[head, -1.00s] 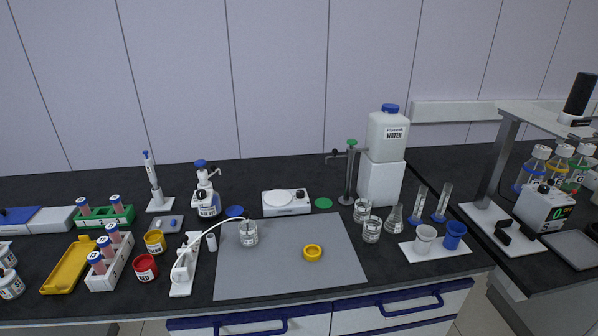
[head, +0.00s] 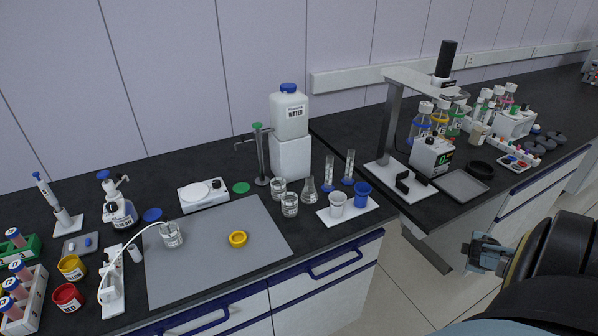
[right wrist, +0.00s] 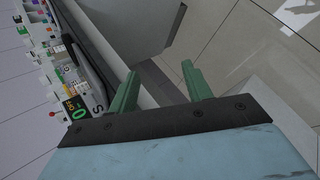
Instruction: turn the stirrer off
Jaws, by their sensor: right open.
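A white control box (head: 432,157) with a black panel and a lit green digit that looks like 0 stands on the right-hand bench. Beside it is a stand with a black upright motor (head: 445,62) on its arm, over several capped bottles (head: 440,120). In the right wrist view a green-lit display (right wrist: 78,112) shows at the left edge, seen sideways. My right gripper (head: 474,253) is open and empty, in front of the bench and below the control box, apart from it. Its two green fingers (right wrist: 160,84) are spread in the right wrist view. My left gripper is not in view.
A grey tray (head: 462,186) lies at the bench's front edge, right of the control box. Racks and small vials (head: 514,160) stand farther right. A white tray with cups (head: 347,211) is on the left bench.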

